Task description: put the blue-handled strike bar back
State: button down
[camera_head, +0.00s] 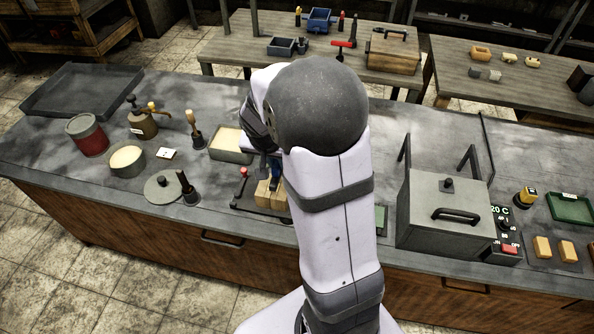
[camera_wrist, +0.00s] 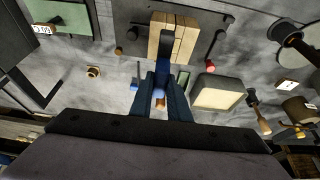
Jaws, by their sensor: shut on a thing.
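My gripper (camera_wrist: 160,92) is shut on the blue-handled strike bar; its blue handle (camera_wrist: 160,76) shows between the fingertips in the wrist view. In the head view a bit of blue (camera_head: 277,172) shows beside my arm, which hides most of the gripper. A dark blue strip (camera_wrist: 167,42) crosses the pale wooden block (camera_wrist: 180,40); I cannot tell whether it belongs to the bar. The block sits on a dark plate (camera_wrist: 128,22), and shows in the head view (camera_head: 264,194).
A red-ended dark lever (camera_head: 243,173) stands on the plate beside the block. A sand-filled box (camera_head: 231,146) is close behind. The lidded grey furnace (camera_head: 440,212) stands to the right. Several pots and tools, including a red can (camera_head: 87,136), stand to the left.

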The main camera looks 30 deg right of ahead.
jog(key=w+d+f+n+y+b, duration=0.1)
jog(key=d+n+b, duration=0.3)
jog(key=d, duration=0.7)
jog(key=w+d+f+n+t+y+b, duration=0.1)
jog(key=w+d+n+y+b, duration=0.1)
jog(key=d, duration=1)
jog(key=shift+w+d+f+n+b, duration=0.15)
jog(key=shift+w+f+n+b, duration=0.3)
jog(key=shift+n+b, duration=1)
jog(key=shift+f+p, duration=1.05)
jog(key=shift+f, duration=3.9)
jog(key=shift+f, duration=0.1)
jog(key=c, duration=2)
grip_release()
jog(key=shift+f, duration=0.1)
jog(key=shift+c, duration=0.2)
jog(key=o, duration=0.4)
jog(key=shift+c, duration=0.2)
